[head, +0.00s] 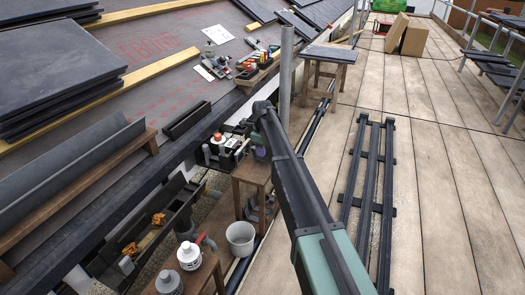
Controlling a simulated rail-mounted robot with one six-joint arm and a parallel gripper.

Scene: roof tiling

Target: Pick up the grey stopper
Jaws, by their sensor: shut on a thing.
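My arm reaches from the bottom centre up to a low wooden stool beside the roof edge. My gripper (240,143) is at the far end of the arm, low over a small tray (222,163) of mixed parts. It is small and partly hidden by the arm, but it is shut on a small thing. I cannot make out that thing's shape or colour. Short grey cylinders (206,152) stand at the tray's left side. I cannot tell whether one of them is the grey stopper. An orange-topped part (217,136) is close to the left of my gripper.
A pale bucket (240,238) stands below the stool (250,178). A gutter (165,225) runs along the roof edge. A grey upright pole (286,75) rises behind my arm. Dark rails (371,180) lie on the deck.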

